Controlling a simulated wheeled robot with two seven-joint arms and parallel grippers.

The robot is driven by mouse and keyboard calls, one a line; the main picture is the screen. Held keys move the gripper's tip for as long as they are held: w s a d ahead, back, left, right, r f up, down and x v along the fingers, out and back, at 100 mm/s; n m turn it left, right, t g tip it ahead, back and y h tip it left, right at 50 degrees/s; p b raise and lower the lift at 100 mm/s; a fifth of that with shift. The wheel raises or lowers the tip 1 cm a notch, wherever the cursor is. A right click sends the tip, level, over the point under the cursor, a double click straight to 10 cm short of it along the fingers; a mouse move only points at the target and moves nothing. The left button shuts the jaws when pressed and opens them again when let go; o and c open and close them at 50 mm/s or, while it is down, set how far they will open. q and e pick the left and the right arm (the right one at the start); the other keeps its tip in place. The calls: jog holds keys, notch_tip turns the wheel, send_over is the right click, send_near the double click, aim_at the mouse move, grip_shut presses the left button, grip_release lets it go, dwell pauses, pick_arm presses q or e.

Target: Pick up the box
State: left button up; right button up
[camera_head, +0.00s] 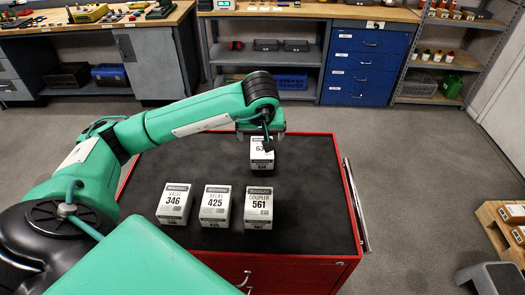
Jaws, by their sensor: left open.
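Several white boxes stand on the black top of a red cabinet (310,228). In the front row are the box marked 346 (174,202), the box marked 425 (215,205) and the box marked 561 (258,207). A fourth box (262,160) stands farther back on the right, its label partly hidden by my gripper. My left gripper (266,145) points down over this back box and is open. Whether its fingers stand around the box or only above it cannot be told. My right gripper is out of view.
The cabinet top is clear to the right of the boxes and at the back left. A handle runs along the cabinet's right side. Workbenches (300,10), blue drawers (363,65) and shelves stand along the back. A wooden pallet (503,225) and a grey stool (492,277) are at the right.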

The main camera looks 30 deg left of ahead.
aim_at(262, 148)
pick_arm(q)
jog(key=x, duration=0.4)
jog(key=shift+w+f+p, duration=0.1)
jog(key=shift+f+p, duration=0.15)
jog(key=shift+p, duration=0.15)
jog(key=shift+w+f+p, duration=0.2)
jog(key=shift+f+p, duration=0.3)
jog(key=p+x, duration=0.1)
jog(key=x, duration=0.2)
jog(key=shift+f+p, duration=0.25)
jog(key=shift+p, duration=0.05)
jog(key=shift+w+a+f, duration=0.15)
jog(key=shift+w+f, duration=0.05)
jog(key=shift+f, duration=0.15)
jog(key=shift+f+b, duration=0.25)
jog(key=shift+b, duration=0.25)
jog(key=c, duration=1.2)
